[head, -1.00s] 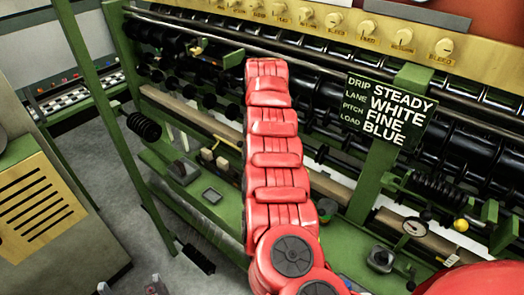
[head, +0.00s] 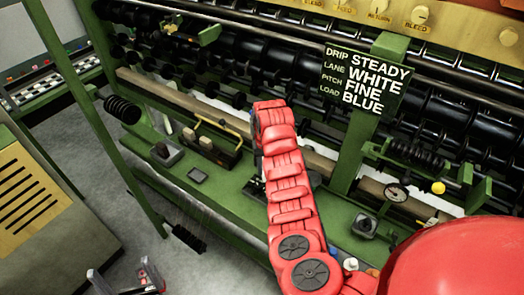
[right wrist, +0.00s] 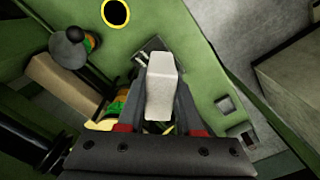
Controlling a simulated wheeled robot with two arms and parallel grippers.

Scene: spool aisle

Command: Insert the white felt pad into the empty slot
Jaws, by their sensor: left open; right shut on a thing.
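The white felt pad (right wrist: 161,88) is a pale block with a slanted top in the right wrist view. My right gripper (right wrist: 161,78) is shut on it, one dark finger on each side, above the green machine ledge (right wrist: 205,65). A dark plate (right wrist: 150,47) shows partly behind the pad; I cannot tell whether it holds the empty slot. In the head view my red right arm reaches over the ledge (head: 232,190), and its gripper and the pad are hidden. My left gripper (head: 122,273) is open and empty at the bottom left, over the floor.
A green sign (head: 366,78) stands on a post at right. A tray with a yellow handle (head: 215,145), a grey block (head: 167,153) and a small grey plate (head: 197,175) sit on the ledge. A gauge (head: 396,192) is at right. A beige cabinet (head: 45,205) stands left.

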